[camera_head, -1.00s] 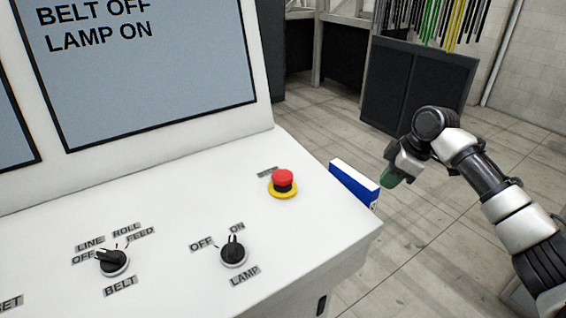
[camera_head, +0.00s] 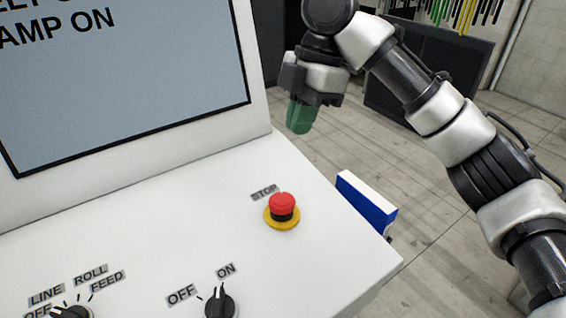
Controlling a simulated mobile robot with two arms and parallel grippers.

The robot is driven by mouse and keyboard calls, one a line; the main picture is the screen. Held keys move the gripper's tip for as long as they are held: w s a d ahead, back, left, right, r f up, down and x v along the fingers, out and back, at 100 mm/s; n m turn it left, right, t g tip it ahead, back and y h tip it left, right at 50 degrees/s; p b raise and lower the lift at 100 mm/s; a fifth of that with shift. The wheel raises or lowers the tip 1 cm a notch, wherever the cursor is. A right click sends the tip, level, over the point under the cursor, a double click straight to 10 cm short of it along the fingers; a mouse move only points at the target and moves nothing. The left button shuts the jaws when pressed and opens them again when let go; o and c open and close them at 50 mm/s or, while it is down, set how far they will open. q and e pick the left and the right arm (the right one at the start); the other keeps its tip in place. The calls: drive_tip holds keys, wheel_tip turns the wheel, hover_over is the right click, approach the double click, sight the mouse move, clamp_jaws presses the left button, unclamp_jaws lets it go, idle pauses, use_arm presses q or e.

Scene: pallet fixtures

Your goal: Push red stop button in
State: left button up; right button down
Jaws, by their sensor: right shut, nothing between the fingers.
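The red stop button (camera_head: 283,204) stands up from its black collar on a yellow ring, near the right end of the white console's sloped top. A grey STOP label (camera_head: 264,192) lies just behind it. My right gripper (camera_head: 299,122) has green fingertips, shut with nothing between them. It hangs pointing down, above and behind the button in the picture, apart from it. My left gripper is not in view.
The white console (camera_head: 190,225) carries a screen (camera_head: 120,75) and, at the front, a lamp switch (camera_head: 220,303) and a belt knob (camera_head: 72,312). A blue-and-white box (camera_head: 367,203) sits at its right edge. Dark panels stand behind on open floor.

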drive_tip(key=p, duration=0.2)
hover_over(279, 201)
drive_tip(key=d, duration=0.1)
drive_tip(key=f, duration=0.6)
drive_tip(key=shift+w+d+f, duration=0.2)
drive_tip(key=shift+w+f, duration=0.15)
drive_tip(key=shift+w, duration=0.05)
drive_tip(key=x, duration=0.3)
drive_tip(key=p+x, duration=0.1)
drive_tip(key=x, duration=0.1)
drive_tip(key=shift+w+d+f, duration=0.25)
drive_tip(key=shift+f, duration=0.05)
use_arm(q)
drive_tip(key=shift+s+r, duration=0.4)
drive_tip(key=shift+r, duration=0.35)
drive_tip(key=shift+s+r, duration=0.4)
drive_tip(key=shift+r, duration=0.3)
use_arm(e)
drive_tip(key=shift+f, duration=0.55)
